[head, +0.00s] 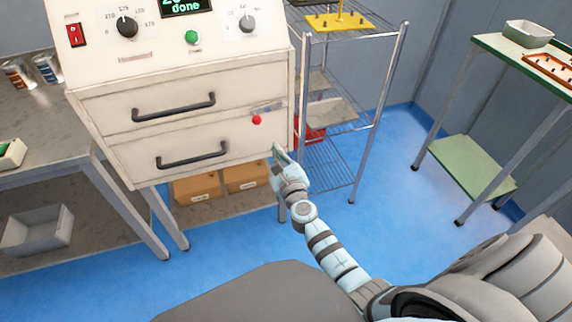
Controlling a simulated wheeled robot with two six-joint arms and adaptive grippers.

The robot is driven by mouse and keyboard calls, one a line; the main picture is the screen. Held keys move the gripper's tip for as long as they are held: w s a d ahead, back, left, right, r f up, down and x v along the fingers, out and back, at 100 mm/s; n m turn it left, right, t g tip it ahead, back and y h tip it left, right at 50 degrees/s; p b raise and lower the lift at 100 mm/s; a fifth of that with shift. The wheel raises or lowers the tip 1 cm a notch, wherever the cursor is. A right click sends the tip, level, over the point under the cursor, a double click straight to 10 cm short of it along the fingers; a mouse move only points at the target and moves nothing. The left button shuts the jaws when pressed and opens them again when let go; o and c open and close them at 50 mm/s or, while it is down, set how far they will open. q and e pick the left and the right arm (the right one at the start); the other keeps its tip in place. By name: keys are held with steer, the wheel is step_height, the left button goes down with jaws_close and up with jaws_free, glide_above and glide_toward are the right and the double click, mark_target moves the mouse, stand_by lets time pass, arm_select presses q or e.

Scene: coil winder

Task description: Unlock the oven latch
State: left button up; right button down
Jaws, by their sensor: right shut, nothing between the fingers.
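The oven (120,75) is a cream cabinet with two drawer-like fronts, each with a dark bar handle. The upper handle (172,106) and the lower handle (192,154) sit left of the latch. The latch (266,108) is a small metal strip near the right edge of the front, with a red knob (257,120) just below it. My right gripper (277,149) is shut and empty, below and right of the red knob, near the oven's lower right corner and apart from the knob. My left gripper is not in view.
A wire rack (375,115) stands close on the oven's right, with a yellow plate (335,21) on top. Cardboard boxes (197,188) sit beneath the oven. A green-topped table (500,55) is at the right. Blue floor (390,190) lies open between.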

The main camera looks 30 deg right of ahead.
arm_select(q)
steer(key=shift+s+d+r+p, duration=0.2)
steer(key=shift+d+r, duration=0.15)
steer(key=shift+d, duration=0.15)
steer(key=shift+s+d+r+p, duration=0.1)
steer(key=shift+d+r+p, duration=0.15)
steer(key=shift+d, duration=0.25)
arm_select(e)
steer(key=v, duration=0.6)
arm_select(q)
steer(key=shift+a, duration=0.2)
arm_select(e)
steer(key=shift+a, duration=0.1)
